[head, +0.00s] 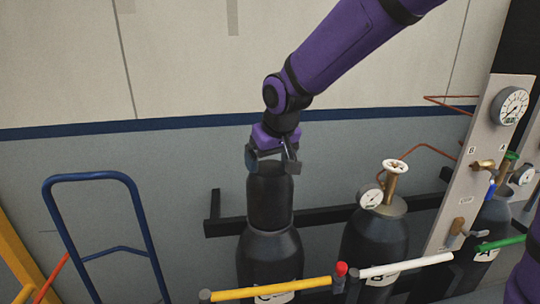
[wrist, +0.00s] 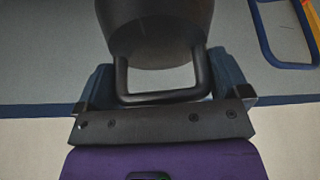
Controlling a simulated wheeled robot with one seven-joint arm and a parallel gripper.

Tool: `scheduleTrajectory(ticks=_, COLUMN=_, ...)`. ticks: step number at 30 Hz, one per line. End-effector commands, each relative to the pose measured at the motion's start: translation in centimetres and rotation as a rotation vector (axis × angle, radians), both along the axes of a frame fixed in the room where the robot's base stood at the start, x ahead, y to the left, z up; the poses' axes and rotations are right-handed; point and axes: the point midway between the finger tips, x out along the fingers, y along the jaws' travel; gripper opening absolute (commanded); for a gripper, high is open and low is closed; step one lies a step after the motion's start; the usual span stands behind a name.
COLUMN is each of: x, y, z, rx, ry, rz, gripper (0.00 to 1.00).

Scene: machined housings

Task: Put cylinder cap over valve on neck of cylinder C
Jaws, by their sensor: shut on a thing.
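The dark grey cylinder cap (head: 270,197) is upright, directly above the shoulder of cylinder C (head: 268,255), with no clear gap between them in the head view. Cylinder C's neck and valve are hidden. I cannot tell whether the cap is fully seated. My gripper (head: 272,160) is above the cap and shut on its top. In the wrist view the cap (wrist: 155,28) is at the top, and a black loop handle (wrist: 162,98) lies between the blue-grey fingers of my gripper (wrist: 163,85).
Cylinder B (head: 375,245), with a gauge and white handwheel, stands just to the right. Cylinder A (head: 490,225) is farther right by a gauge panel (head: 480,150). A yellow bar (head: 272,289) and a white bar (head: 405,265) cross in front. A blue hand-truck frame (head: 95,178) is left.

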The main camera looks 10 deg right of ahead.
Motion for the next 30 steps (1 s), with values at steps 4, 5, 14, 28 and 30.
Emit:
scheduleTrajectory(ticks=4, x=0.0, y=0.0, z=-0.3, rx=0.001, ry=-0.002, rz=0.0, gripper=0.3)
scheduleTrajectory(ticks=5, x=0.0, y=0.0, z=-0.3, rx=0.001, ry=-0.002, rz=0.0, gripper=0.3)
scheduleTrajectory(ticks=14, x=0.0, y=0.0, z=-0.5, rx=0.0, ry=-0.001, rz=0.0, gripper=1.0)
scheduleTrajectory(ticks=28, x=-1.8, y=-0.7, z=4.3, rx=0.002, ry=-0.005, rz=-0.001, gripper=1.0)
scheduleTrajectory(ticks=30, x=-2.3, y=-0.8, z=5.5, rx=0.002, ry=-0.006, rz=-0.001, gripper=1.0)
